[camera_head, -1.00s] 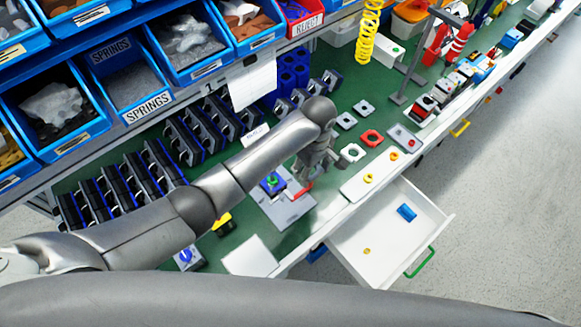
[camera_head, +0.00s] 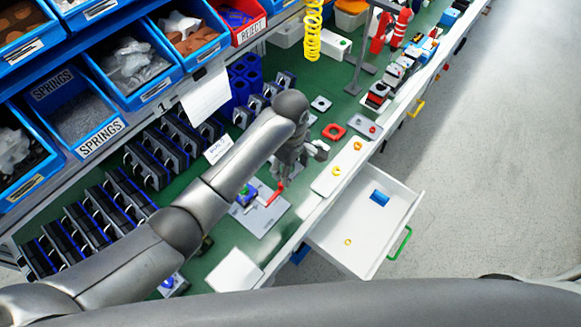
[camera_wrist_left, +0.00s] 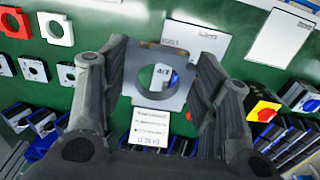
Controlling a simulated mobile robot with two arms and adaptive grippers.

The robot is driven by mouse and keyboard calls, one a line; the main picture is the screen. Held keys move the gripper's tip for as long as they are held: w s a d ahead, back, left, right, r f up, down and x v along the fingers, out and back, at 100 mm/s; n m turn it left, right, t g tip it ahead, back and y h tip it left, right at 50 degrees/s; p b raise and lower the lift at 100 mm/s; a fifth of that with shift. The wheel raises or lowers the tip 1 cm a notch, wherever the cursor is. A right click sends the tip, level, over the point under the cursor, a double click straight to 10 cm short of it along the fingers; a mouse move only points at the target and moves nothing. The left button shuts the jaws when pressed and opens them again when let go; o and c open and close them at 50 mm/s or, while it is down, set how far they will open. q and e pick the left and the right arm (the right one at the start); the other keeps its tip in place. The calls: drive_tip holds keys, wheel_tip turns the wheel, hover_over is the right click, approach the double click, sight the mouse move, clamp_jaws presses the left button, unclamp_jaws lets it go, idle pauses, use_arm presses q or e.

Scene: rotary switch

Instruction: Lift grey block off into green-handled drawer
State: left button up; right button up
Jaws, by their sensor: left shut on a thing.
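In the left wrist view, the grey block (camera_wrist_left: 139,84), a square plate with a round hole, is between the fingers of my left gripper (camera_wrist_left: 163,58). The gripper is shut on it. In the head view my left gripper (camera_head: 287,168) is over the bench, beside the switch fixture and left of the drawer; the block is mostly hidden there. The drawer (camera_head: 335,252) with the green handle (camera_head: 400,243) is pulled open. A blue piece (camera_head: 379,197) and a small yellow ring (camera_head: 347,242) lie in it. My right gripper is not in view.
The switch fixture (camera_head: 262,216) holds a blue-and-green part, with a red part beside it. A red square plate (camera_head: 334,131) and pale square plates (camera_head: 321,103) lie on the green bench. Blue bins (camera_head: 130,70) line the back. A yellow coiled hose (camera_head: 313,30) hangs there.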

use_arm(q)
wheel_tip(320, 180, up, 7)
idle(1.3)
